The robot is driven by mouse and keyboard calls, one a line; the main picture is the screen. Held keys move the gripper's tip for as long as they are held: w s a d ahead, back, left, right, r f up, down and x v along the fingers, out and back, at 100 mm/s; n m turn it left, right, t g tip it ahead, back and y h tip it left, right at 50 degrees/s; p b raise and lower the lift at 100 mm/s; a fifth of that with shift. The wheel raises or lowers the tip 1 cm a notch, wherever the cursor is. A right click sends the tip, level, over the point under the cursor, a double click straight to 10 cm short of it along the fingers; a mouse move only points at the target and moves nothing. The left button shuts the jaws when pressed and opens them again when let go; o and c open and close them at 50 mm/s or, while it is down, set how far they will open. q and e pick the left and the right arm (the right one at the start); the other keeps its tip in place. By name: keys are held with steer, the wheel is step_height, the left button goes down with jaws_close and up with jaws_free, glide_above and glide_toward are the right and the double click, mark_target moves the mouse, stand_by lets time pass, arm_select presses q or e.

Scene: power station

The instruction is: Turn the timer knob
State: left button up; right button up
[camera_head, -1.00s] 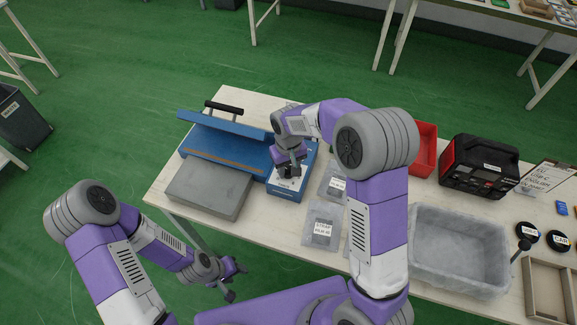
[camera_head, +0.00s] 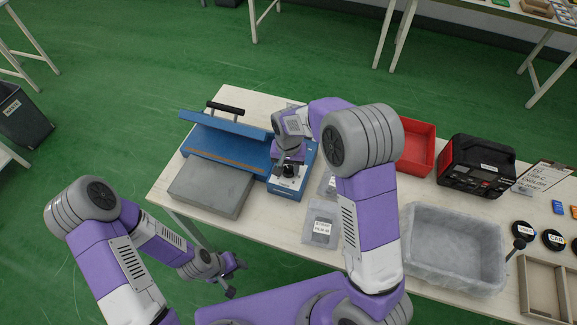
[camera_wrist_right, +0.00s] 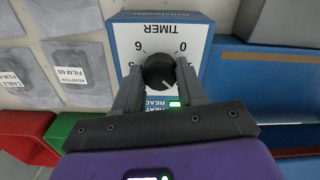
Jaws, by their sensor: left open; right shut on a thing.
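The black timer knob (camera_wrist_right: 158,72) is on the white-and-blue face of the heat sealer's control box (camera_wrist_right: 200,32), marked TIMER, 0 and 6, in the right wrist view. My right gripper (camera_wrist_right: 158,78) has one finger on each side of the knob and is shut on it. In the head view the right gripper (camera_head: 288,170) is over the blue control box (camera_head: 287,191), and the arm hides part of it. A green light shows beside the fingers in the wrist view. My left gripper (camera_head: 233,271) is open and empty, in front of the table's edge.
The blue sealer (camera_head: 222,143) with its black handle (camera_head: 225,107) and a grey slab (camera_head: 210,188) lie left of the box. A red bin (camera_head: 417,150), black-red machine (camera_head: 478,166) and grey tray (camera_head: 455,255) are to the right.

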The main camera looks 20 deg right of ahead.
mark_target(289, 169)
stand_by(0.3)
steer(key=o, duration=1.1)
steer(key=shift+c, duration=0.2)
steer(key=shift+r+p, duration=0.8)
steer(key=shift+r, duration=3)
